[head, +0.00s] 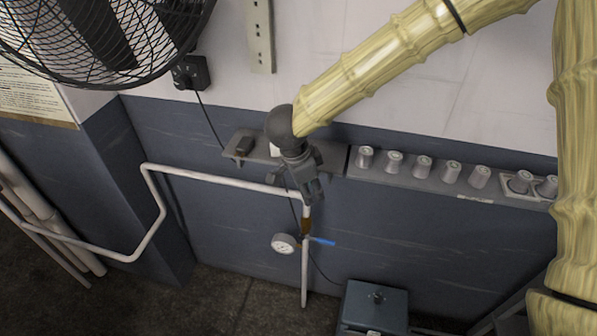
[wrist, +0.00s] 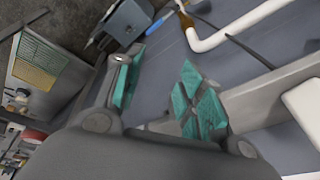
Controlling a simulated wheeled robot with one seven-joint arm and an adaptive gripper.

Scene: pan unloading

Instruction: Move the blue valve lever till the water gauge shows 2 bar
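The blue valve lever (head: 322,241) sticks out to the right from a white vertical pipe (head: 305,275) low on the wall. A round white water gauge (head: 284,244) sits just left of the valve; its needle is too small to read. My gripper (head: 311,198) hangs above the valve, in front of the wall, apart from the lever. In the wrist view my gripper (wrist: 161,60) has its two teal-padded fingers spread with nothing between them. The lever (wrist: 158,24) shows beyond the fingertips, near a brass fitting (wrist: 186,19). The gauge is not clearly visible there.
A grey wall shelf (head: 400,173) with several metal cups runs right of my gripper. A blue-grey box (head: 374,306) stands below right of the valve. A white pipe (head: 225,181) runs left along the wall. A caged fan (head: 95,40) is at upper left.

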